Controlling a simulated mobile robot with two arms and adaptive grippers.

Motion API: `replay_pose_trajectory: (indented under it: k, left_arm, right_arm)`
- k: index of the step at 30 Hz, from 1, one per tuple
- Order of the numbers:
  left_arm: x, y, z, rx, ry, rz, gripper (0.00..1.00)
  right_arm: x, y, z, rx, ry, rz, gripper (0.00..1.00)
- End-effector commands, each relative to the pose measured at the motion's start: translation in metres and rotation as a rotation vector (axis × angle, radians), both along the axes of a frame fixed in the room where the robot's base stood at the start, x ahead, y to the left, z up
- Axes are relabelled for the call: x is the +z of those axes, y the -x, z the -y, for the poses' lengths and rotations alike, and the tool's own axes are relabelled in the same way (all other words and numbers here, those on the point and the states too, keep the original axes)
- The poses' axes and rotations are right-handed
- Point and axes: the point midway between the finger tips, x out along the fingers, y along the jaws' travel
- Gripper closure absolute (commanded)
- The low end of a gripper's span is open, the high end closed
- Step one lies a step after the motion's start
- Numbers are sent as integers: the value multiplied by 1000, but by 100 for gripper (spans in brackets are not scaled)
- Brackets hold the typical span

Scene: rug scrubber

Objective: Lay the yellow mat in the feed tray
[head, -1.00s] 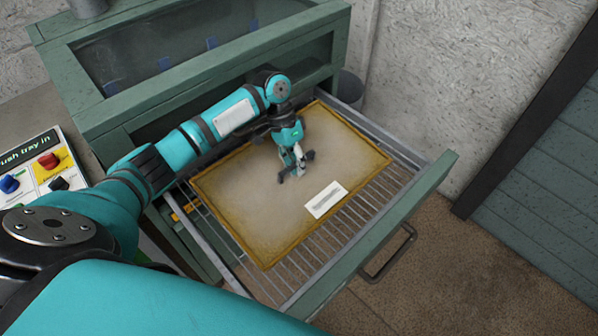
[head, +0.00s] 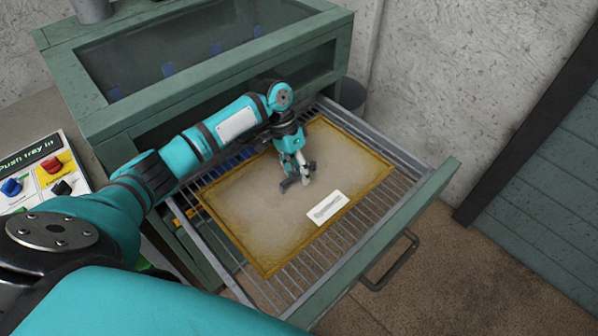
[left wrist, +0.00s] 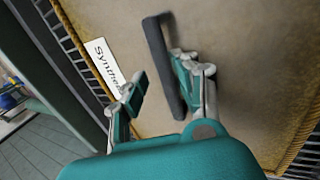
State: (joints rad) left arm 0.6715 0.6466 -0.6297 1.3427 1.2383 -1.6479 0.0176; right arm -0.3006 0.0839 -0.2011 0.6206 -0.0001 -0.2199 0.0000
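The yellow mat (head: 250,215), tan with a yellow border and a white label, lies flat over the wire floor of the pulled-out feed tray (head: 345,238). Bare grid shows along its front and right sides. Whether it touches the grid all over I cannot tell. A dark bar (left wrist: 163,65) shows at the middle of the mat in the left wrist view. My left gripper (head: 298,176) is above the mat's middle; its fingers (left wrist: 160,88) are spread, with the bar between them and a gap to the left finger. My right gripper is not in view.
The green cabinet (head: 215,85) with a window stands behind the tray. A panel with red, blue and black buttons (head: 45,175) is at the left. The tray's front has a handle (head: 390,263). A grey bin (head: 351,95) stands beside the cabinet. Floor at right is clear.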

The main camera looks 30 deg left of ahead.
Motion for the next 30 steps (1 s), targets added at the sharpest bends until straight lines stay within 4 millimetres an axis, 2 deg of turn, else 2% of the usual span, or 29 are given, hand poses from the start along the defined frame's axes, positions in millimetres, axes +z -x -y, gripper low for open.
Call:
replay_pose_trajectory:
  k: [5,15,19,24,30]
  left_arm:
    - [15,-2,-4,1,0,2,71]
    - [82,-12,-29,0,1,3,71]
    - [101,-14,-37,-1,0,1,71]
    - [115,-15,-42,0,1,0,71]
    - [117,-15,-43,0,2,-2,71]
  right_arm:
    - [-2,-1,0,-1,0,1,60]
    - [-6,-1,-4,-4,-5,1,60]
    - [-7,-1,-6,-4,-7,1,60]
    - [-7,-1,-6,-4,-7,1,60]
    - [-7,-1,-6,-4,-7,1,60]
